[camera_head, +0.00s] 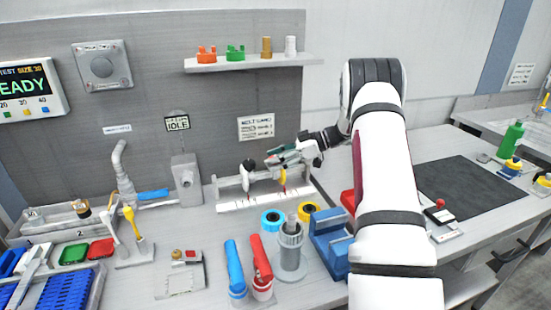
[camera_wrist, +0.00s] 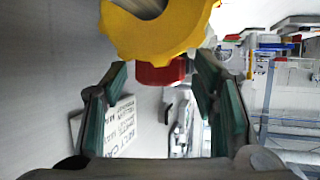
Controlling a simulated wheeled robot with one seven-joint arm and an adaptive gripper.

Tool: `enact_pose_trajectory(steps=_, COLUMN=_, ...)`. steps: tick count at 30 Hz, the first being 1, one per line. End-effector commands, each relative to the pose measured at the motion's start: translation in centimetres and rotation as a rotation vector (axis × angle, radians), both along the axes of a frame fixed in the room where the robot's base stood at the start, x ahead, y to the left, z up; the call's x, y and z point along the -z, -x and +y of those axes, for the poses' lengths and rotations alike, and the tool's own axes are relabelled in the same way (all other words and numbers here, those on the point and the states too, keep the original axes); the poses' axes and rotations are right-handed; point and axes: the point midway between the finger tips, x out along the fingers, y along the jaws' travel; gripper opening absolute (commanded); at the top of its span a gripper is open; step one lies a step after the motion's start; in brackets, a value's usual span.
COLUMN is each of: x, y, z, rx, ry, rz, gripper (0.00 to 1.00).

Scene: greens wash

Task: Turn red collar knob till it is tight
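My gripper (camera_head: 283,157) is over the white rack at the back of the bench, its dark green fingers pointing left. In the wrist view my gripper (camera_wrist: 160,75) has its fingers spread with a gap between them. A red knob-like part (camera_wrist: 160,73) shows between and just beyond the fingertips, with visible space on both sides. A yellow scalloped ring (camera_wrist: 160,35) is in front of it and hides its upper part. In the head view a small red and yellow upright piece (camera_head: 283,178) stands below the fingers. I cannot tell for sure which red part is the collar knob.
The white rack (camera_head: 240,205) also holds a dark-topped piece (camera_head: 249,165) left of the fingers. A wall shelf (camera_head: 255,63) carries several coloured collars. A blue fixture (camera_head: 330,240), a grey cylinder (camera_head: 291,250) and blue and yellow rings stand in front.

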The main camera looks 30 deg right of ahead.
Motion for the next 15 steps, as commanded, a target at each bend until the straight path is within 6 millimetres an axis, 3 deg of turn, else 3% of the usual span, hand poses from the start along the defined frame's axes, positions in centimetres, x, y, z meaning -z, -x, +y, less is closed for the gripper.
enact_pose_trajectory(steps=8, x=-0.2, y=0.3, z=-0.4, rx=0.001, ry=0.0, rz=0.0, gripper=0.53)
enact_pose_trajectory(steps=15, x=-1.7, y=2.2, z=-3.5, rx=0.003, ry=0.001, rz=-0.002, gripper=0.53)
